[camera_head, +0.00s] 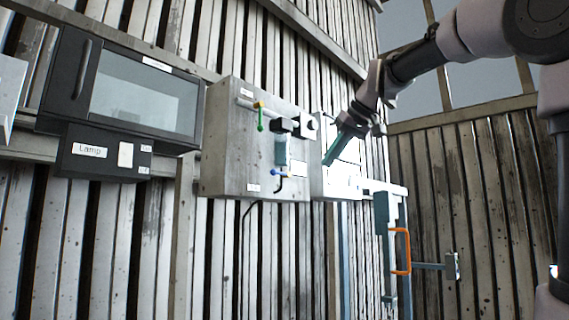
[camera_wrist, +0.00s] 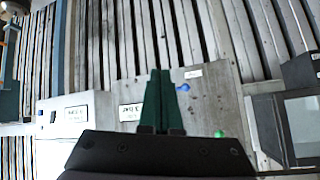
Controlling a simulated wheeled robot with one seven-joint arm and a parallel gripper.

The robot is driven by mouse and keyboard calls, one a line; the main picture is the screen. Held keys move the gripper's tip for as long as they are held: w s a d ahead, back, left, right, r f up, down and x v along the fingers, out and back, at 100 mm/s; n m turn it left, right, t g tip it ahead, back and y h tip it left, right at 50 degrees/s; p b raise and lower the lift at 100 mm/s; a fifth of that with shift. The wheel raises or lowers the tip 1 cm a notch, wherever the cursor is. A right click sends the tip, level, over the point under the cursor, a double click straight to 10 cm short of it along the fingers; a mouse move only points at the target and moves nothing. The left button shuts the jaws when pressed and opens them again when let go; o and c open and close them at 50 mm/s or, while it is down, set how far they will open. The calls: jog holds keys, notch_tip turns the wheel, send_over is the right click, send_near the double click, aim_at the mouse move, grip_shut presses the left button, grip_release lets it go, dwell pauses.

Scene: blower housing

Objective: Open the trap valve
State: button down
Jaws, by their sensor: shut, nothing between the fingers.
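A grey metal box (camera_head: 222,150) on the plank wall carries a green lever (camera_head: 260,122) with a yellow top and a small blue valve handle (camera_head: 277,172). In the wrist view the blue handle (camera_wrist: 183,87) is just right of my fingertips, and the green lever (camera_wrist: 219,134) shows lower right. The labels are too small to read, so I cannot tell which part is the trap valve. My gripper (camera_head: 328,161) is shut and empty, in front of the white panel right of the grey box. Its green fingers (camera_wrist: 160,74) are together in the wrist view.
A dark windowed cabinet (camera_head: 142,95) with a lamp box (camera_head: 100,155) below it is on the left. A white panel (camera_head: 340,182) adjoins the grey box. An orange handle (camera_head: 404,251) stands out at the lower right. A thin black cable hangs below the grey box.

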aim_at(284, 162)
jog(key=w+a+r+n+y, duration=0.1)
jog(key=w+a+r+n, duration=0.1)
jog(key=r, duration=0.3)
jog(key=w+a+r+n+y, duration=0.1)
jog(key=w+a+r+n, duration=0.1)
jog(key=r, duration=0.3)
jog(key=shift+w+a+r+n, duration=0.3)
jog(key=shift+w+a+n, duration=0.1)
jog(key=shift+w+a, duration=0.3)
jog(key=shift+w+d, duration=0.1)
jog(key=x, duration=0.9)
jog(key=shift+w+a+f, duration=0.1)
jog(key=shift+a+f, duration=0.05)
jog(key=shift+a, duration=0.15)
jog(key=shift+w+a+f, duration=0.1)
jog(key=shift+w+f, duration=0.05)
jog(key=shift+f, duration=0.45)
jog(key=shift+w+a+f, duration=0.1)
jog(key=shift+f, duration=0.5)
jog(key=shift+w+a+f, duration=0.15)
jog(key=shift+f, duration=0.7)
